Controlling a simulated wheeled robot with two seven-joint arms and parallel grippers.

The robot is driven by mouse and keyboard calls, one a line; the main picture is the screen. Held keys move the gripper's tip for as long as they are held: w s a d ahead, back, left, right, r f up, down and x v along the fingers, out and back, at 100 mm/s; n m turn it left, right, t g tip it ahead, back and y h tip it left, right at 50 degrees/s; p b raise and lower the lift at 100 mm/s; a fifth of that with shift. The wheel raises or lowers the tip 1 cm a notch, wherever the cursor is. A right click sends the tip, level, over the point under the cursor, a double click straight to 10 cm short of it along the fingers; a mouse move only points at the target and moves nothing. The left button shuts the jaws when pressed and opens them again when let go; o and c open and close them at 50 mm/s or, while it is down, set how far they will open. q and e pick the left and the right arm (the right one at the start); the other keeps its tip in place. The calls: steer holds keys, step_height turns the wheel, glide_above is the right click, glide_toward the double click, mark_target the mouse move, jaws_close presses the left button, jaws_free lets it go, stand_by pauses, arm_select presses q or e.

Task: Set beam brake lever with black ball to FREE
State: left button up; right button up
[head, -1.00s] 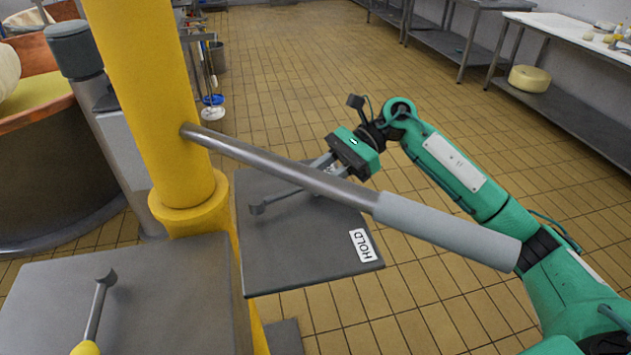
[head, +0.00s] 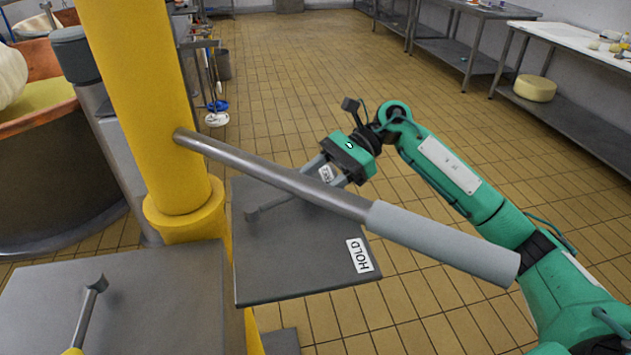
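The brake lever (head: 275,205) is a thin grey rod on the dark metal plate (head: 290,270). It runs from its pivot at the plate's left to the upper right, where the thick beam covers its end. No black ball shows; that end is hidden. A white HOLD label (head: 358,256) sits at the plate's front right, away from the rod. Another small white label (head: 325,174), too small to read surely, shows near the plate's far edge. My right gripper (head: 326,175) is behind the beam with its fingers apart around that label in the picture. My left gripper is out of view.
The grey beam (head: 280,180) with a thick handle (head: 440,243) crosses above the plate from the yellow column (head: 150,110). A second plate (head: 150,300) carries a lever with a yellow ball (head: 73,351). A copper vat (head: 50,170) stands left; tiled floor lies open behind.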

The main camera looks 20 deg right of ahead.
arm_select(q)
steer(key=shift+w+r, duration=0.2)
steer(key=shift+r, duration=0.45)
arm_select(e)
step_height(320, 180, up, 20)
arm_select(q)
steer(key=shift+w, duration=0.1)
